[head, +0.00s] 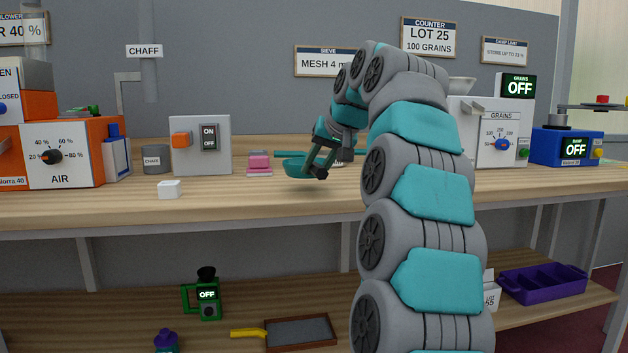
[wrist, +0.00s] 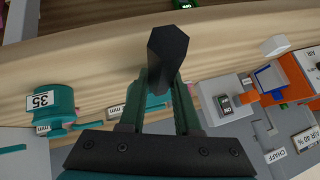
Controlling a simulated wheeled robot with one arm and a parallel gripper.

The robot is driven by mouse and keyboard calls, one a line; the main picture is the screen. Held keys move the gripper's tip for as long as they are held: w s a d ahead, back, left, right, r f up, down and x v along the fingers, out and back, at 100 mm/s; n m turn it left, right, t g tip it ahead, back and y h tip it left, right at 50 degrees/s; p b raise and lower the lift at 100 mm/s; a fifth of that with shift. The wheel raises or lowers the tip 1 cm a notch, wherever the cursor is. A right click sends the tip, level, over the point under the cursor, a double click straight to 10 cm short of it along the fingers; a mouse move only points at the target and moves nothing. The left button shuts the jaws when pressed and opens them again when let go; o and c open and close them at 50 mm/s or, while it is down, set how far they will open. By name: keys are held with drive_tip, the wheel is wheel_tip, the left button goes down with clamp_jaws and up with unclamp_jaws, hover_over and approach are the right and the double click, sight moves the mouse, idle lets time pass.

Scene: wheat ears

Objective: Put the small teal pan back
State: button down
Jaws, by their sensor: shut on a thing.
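The small teal pan (head: 295,167) shows in the head view as a shallow teal bowl over the wooden bench, just left of my fingertips. My gripper (head: 319,172) points down and is shut at the pan's near side. In the wrist view my gripper (wrist: 167,75) has its fingers closed around a dark, six-sided piece that looks like the pan's handle. The fingers and this piece hide much of the pan there. I cannot tell whether the pan touches the bench.
Bare wood lies in front.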

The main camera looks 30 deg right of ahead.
drive_tip(key=shift+w+d+f, duration=0.1)
drive_tip(key=shift+w, duration=0.55)
drive_tip(key=shift+f, duration=1.8)
drive_tip(key=c, duration=0.6)
unclamp_jaws()
drive_tip(key=shift+s+r, duration=0.15)
drive_tip(key=shift+r, duration=0.1)
drive_tip(key=v, duration=1.1)
drive_tip(key=shift+s+r, duration=0.25)
